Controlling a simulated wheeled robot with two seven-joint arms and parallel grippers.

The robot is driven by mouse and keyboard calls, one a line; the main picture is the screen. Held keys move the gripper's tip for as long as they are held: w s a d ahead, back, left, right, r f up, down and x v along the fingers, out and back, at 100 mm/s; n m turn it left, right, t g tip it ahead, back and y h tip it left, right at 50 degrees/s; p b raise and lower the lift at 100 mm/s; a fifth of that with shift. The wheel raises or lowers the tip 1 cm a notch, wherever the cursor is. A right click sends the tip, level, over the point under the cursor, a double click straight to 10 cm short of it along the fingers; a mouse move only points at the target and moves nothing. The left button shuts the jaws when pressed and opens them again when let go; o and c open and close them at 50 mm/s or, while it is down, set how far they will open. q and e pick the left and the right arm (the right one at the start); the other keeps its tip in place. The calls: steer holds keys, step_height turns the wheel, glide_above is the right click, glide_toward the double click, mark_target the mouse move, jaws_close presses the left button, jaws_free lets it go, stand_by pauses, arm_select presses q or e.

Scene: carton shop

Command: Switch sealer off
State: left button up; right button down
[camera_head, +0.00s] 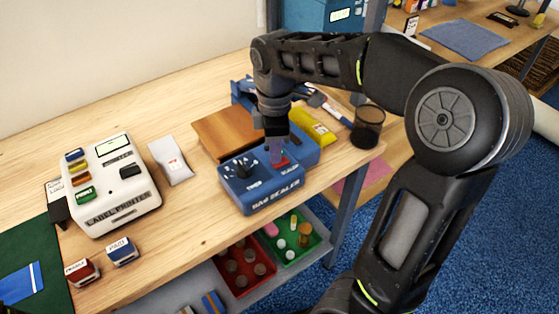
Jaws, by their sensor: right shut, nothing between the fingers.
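The blue bag sealer (261,200) stands near the front edge of the wooden table, its label facing me. It has dark knobs on the left of its top and a red switch area on the right. My right gripper (277,153) points down over that right side, shut and empty, with its tips at or just above the red part. The fingers partly cover the switch, so I cannot tell its position or whether they touch it. My left gripper is not in view.
A white label printer (112,185) stands left, with small stamps (121,251) in front. A grey pouch (171,160), a brown board (226,132), a yellow packet (311,127) and a dark mesh cup (368,126) surround the sealer. Red and green bins (244,268) sit below.

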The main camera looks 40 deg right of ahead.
steer(key=shift+f+b, duration=0.45)
steer(key=shift+f, duration=0.2)
steer(key=shift+r, duration=0.1)
step_height(320, 180, up, 7)
steer(key=p, duration=0.6)
stand_by(0.3)
stand_by(0.5)
